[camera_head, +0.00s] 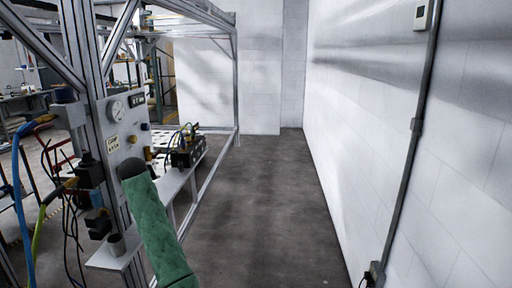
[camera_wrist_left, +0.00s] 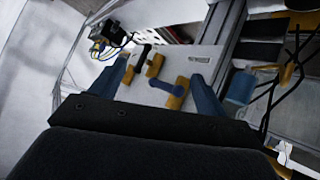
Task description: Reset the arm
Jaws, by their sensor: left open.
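My left arm, in a green quilted sleeve (camera_head: 160,225), rises from the bottom of the head view toward a grey control panel (camera_head: 118,140) on the gantry frame. Its dark end (camera_head: 131,169) overlaps the panel's lower part, and the fingers are hidden there. In the left wrist view my left gripper (camera_wrist_left: 158,80) is open, its two blue fingers apart. Nothing appears clamped. My right gripper is not in view.
A small shelf (camera_head: 115,252) with a cup-like holder juts out below. Cables and hoses (camera_head: 28,200) hang at the left. The gantry's metal frame (camera_head: 236,85) stands behind. The floor (camera_head: 270,205) is clear up to the white wall (camera_head: 400,130).

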